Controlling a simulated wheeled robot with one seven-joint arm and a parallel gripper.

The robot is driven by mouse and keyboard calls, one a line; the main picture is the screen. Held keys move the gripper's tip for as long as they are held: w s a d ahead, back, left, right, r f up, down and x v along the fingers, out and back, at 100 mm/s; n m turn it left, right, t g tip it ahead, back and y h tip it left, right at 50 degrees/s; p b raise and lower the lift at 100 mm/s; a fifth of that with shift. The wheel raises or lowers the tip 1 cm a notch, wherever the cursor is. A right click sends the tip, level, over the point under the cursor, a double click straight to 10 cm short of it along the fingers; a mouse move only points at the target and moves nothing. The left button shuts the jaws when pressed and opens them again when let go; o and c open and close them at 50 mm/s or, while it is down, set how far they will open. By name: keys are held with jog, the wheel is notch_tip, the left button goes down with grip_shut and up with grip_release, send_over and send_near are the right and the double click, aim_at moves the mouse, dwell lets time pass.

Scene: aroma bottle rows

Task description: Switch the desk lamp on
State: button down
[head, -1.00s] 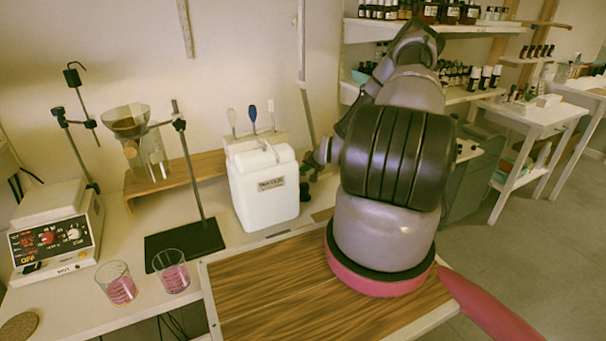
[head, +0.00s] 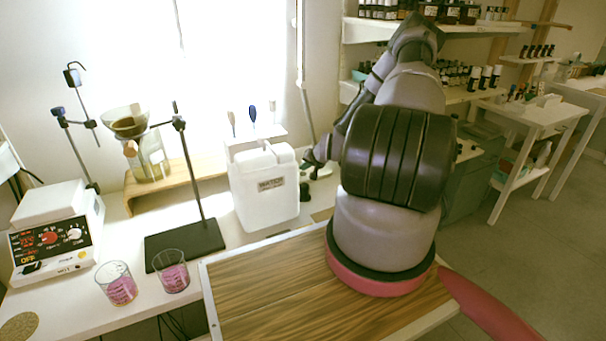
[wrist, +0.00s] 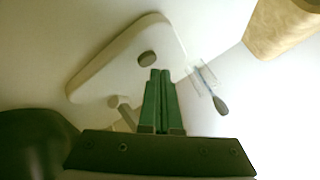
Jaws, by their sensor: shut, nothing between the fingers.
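My gripper (wrist: 160,73) is shut and empty in the wrist view, its two green fingers side by side. Just beyond the fingertips is a pale rounded plate (wrist: 100,78) with a dark round button (wrist: 147,58); it looks like the lamp's base. The tips appear close to the button; I cannot tell if they touch it. In the head view a thin pale pole (head: 301,65) rises behind the white canister and may be the lamp's stem. The lamp's head is not in view. Bright light falls on the wall and bench behind the canister.
The white canister (head: 268,195) stands left of my arm. A rack of spatulas (head: 253,115) is behind it. A stand (head: 190,240), two beakers with pink contents (head: 117,284) and a hotplate (head: 48,235) are further left. A wooden-topped board (head: 265,285) lies in front.

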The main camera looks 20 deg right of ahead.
aim_at(304, 175)
jog(key=shift+r, duration=2.95)
jog(key=shift+r, duration=0.1)
jog(key=s+a+r+n+g+h, duration=0.1)
jog(key=s+a+r, duration=0.25)
jog(key=r, duration=0.75)
jog(key=s+a+r+n+g, duration=0.1)
jog(key=s+a+r, duration=0.25)
jog(key=r, duration=0.75)
jog(key=s+a+r+n+g+h, duration=0.15)
jog(key=s+r, duration=0.25)
jog(key=r, duration=0.7)
jog(key=s+a+r+y, duration=0.1)
jog(key=s+a+r, duration=0.2)
jog(key=s, duration=0.5)
jog(key=s+a+r+t+y, duration=0.1)
jog(key=s+a+r, duration=0.2)
jog(key=s+r, duration=0.3)
jog(key=s+a+r+y, duration=0.1)
jog(key=s+a+r, duration=0.2)
jog(key=s, duration=0.7)
jog(key=shift+s+a+r, duration=0.35)
jog(key=shift+a+r, duration=0.05)
jog(key=shift+r, duration=0.55)
